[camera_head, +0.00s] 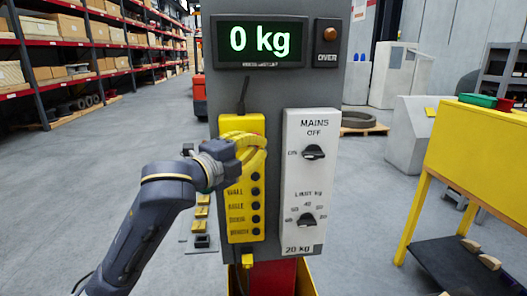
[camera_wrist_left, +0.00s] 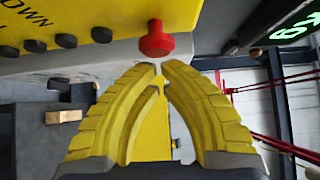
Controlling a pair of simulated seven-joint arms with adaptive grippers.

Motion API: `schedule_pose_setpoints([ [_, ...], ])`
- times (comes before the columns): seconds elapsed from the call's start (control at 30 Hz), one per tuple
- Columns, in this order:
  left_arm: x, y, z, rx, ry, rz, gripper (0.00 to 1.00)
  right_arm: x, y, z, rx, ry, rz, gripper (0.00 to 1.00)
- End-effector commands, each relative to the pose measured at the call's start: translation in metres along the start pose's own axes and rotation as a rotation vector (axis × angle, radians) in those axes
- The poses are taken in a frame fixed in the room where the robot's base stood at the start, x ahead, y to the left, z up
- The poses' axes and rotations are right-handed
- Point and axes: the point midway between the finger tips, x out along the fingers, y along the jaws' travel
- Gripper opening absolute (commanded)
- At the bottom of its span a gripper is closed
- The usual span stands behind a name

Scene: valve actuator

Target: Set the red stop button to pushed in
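The red stop button (camera_wrist_left: 157,40) shows in the left wrist view as a mushroom head standing out from the yellow control box (camera_wrist_left: 130,12). In the head view the box (camera_head: 240,122) is on the grey column, and my gripper hides the button. My left gripper (camera_wrist_left: 158,67) has its yellow fingers brought together at the tips, with nothing seen between them. The tips are right at the red button's head; I cannot tell whether they touch it. In the head view this gripper (camera_head: 252,150) is in front of the box's upper part. My right gripper is out of view.
Several black buttons (camera_head: 256,206) run down the box below the gripper. A white panel (camera_head: 303,255) with two black knobs is just right of it. The display (camera_head: 261,41) above reads 0 kg. A yellow table (camera_head: 480,150) stands at the right.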

Motion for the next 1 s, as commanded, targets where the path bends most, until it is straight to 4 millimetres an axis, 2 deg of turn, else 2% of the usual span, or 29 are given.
schedule_pose_setpoints([
  [0.47, 0.001, 0.0, 0.005, 0.0, -0.005, 0.0, 0.0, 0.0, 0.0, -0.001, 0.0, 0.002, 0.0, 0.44],
  [0.7, 0.014, 0.0, 0.018, 0.001, -0.007, 0.001, 0.0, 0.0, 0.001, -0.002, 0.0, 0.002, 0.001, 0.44],
  [1.0, 0.015, 0.0, 0.022, 0.001, -0.012, 0.001, 0.0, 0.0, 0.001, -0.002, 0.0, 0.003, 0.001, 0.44],
])
